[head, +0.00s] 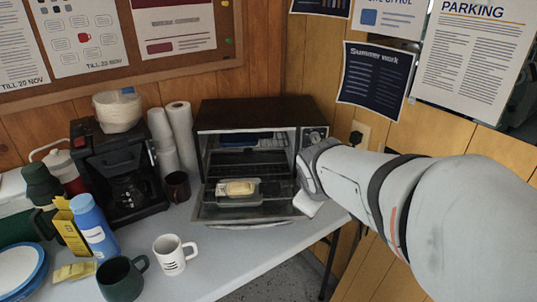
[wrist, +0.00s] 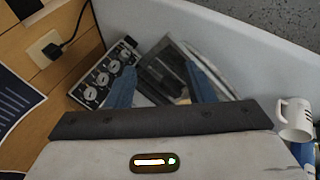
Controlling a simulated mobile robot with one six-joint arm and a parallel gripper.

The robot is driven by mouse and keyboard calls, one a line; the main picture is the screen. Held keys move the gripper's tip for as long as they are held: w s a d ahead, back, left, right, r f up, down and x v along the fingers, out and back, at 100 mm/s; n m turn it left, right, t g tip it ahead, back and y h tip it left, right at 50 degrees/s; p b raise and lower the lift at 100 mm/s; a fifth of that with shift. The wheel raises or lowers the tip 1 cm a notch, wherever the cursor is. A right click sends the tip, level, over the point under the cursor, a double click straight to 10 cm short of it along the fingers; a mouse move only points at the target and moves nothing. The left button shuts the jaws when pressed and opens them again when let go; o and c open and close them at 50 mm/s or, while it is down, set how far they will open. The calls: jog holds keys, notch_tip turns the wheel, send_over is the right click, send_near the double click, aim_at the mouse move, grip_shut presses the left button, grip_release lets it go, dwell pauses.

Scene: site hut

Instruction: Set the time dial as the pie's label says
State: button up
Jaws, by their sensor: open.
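The toaster oven (head: 250,112) stands on the table with its door (head: 245,212) lowered. The pie (head: 240,188) sits in a clear tray at the oven's mouth; I cannot make out a label on it. The control panel (wrist: 103,78) shows several round dials in the wrist view. In the head view one dial (head: 314,136) shows above my arm, which hides the lower panel. I cannot tell which is the time dial. My gripper (wrist: 160,82) is open and empty, its blue fingers pointing toward the oven front. The left finger overlaps the panel's edge, right of the dials; contact is unclear.
A dark mug (head: 177,187), a coffee maker (head: 125,175) and paper rolls (head: 180,135) stand left of the oven. A white mug (head: 174,255) stands in front. A plug and socket (wrist: 48,50) are on the wall beside the panel. The table's front right is clear.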

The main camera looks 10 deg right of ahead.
jog(key=w+d+f+n+t+b, duration=0.2)
jog(key=w+f+n+b, duration=0.3)
jog(key=w+n, duration=0.3)
jog(key=w+d+f+n+t+y+b, duration=0.1)
jog(key=w+d+f+n+t+b, duration=0.2)
jog(key=w+d+f+n+b, duration=0.2)
jog(key=w+d+f+n+t+y+b, duration=0.1)
jog(key=w+d+f+n+t+b, duration=0.1)
jog(key=w+f+n+b, duration=0.4)
jog(key=shift+w+d+n+b, duration=0.3)
jog(key=shift+w+n+b, duration=0.4)
jog(key=shift+w+n, duration=0.3)
jog(key=shift+w+d+n+b, duration=0.25)
jog(key=shift+w+n+b, duration=0.4)
jog(key=shift+w+n, duration=0.35)
jog(key=shift+w+d+n+b, duration=0.3)
jog(key=shift+w+n+b, duration=0.4)
jog(key=shift+w+n, duration=0.3)
jog(key=shift+s, duration=0.15)
jog(key=shift+c, duration=0.3)
jog(key=c, duration=0.9)
